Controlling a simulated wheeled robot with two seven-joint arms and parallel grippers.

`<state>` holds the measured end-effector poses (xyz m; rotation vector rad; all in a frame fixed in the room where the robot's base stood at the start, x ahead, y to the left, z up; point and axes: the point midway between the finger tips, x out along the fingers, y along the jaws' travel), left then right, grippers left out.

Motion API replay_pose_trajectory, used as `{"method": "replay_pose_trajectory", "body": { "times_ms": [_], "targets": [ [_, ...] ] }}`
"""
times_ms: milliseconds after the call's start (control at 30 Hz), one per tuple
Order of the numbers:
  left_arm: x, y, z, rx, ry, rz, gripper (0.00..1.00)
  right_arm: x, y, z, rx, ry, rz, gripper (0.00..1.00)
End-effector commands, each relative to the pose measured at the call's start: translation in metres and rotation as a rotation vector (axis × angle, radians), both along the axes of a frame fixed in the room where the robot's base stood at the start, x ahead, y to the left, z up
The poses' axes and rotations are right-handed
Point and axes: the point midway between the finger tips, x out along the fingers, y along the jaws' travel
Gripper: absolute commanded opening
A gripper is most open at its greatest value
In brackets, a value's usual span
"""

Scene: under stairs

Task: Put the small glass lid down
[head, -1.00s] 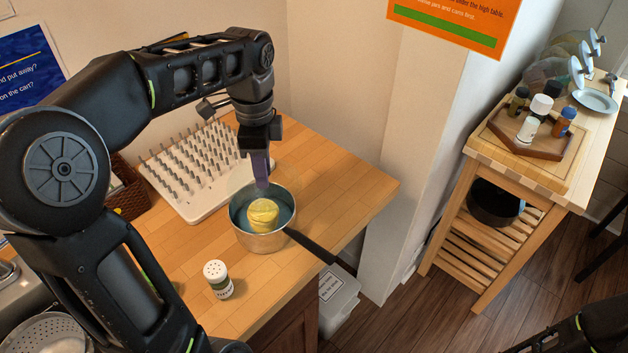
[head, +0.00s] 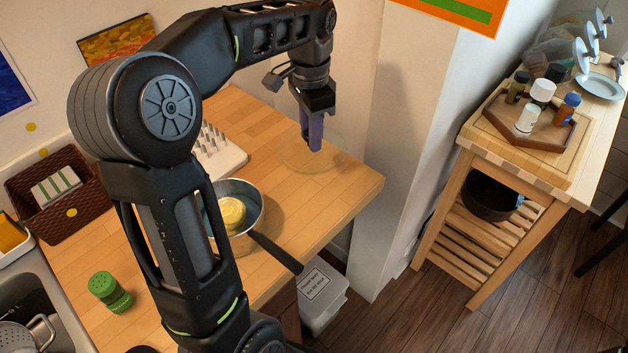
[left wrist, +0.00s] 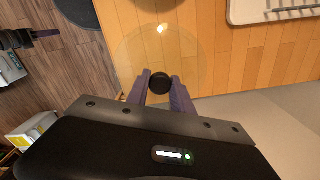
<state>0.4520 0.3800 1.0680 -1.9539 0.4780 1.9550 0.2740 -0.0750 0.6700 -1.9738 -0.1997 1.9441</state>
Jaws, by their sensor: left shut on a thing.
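The small glass lid (head: 300,157) is a clear, faint disc over the bare wooden counter, right of the pot. My left gripper (head: 313,147) points down and is shut on the lid's dark round knob. In the left wrist view the knob (left wrist: 160,83) sits between the purple fingers, with the clear glass (left wrist: 150,50) spreading beyond it. The lid is low over the counter; I cannot tell whether it touches.
A metal pot (head: 254,191) with a yellow thing inside has its black handle (head: 273,250) toward the counter's front. A white pegged rack (head: 236,160) stands left of the lid. A wall post (head: 395,150) rises beyond the counter's right end. Bare counter (head: 330,205) lies in front of the lid.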

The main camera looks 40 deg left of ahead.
Motion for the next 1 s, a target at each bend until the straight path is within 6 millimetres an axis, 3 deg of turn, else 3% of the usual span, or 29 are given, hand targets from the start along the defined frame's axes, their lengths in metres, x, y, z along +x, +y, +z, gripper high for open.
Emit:
{"method": "replay_pose_trajectory", "body": {
  "times_ms": [167, 433, 800, 1000],
  "targets": [
    [-0.001, 0.000, -0.013, -0.001, 0.003, -0.001, 0.00, 0.000, 0.000, 0.002, -0.001, 0.001, -0.001, 0.36],
    [0.000, 0.000, -0.057, 0.000, 0.001, -0.001, 0.00, -0.001, -0.001, 0.008, -0.003, 0.003, -0.001, 0.36],
    [0.000, 0.000, -0.064, 0.000, 0.000, -0.002, 0.00, -0.001, -0.001, 0.008, -0.003, 0.003, -0.001, 0.36],
    [-0.001, 0.000, -0.088, 0.000, 0.004, -0.002, 0.00, -0.001, -0.001, 0.012, -0.003, 0.004, -0.002, 0.36]
  ]
}}
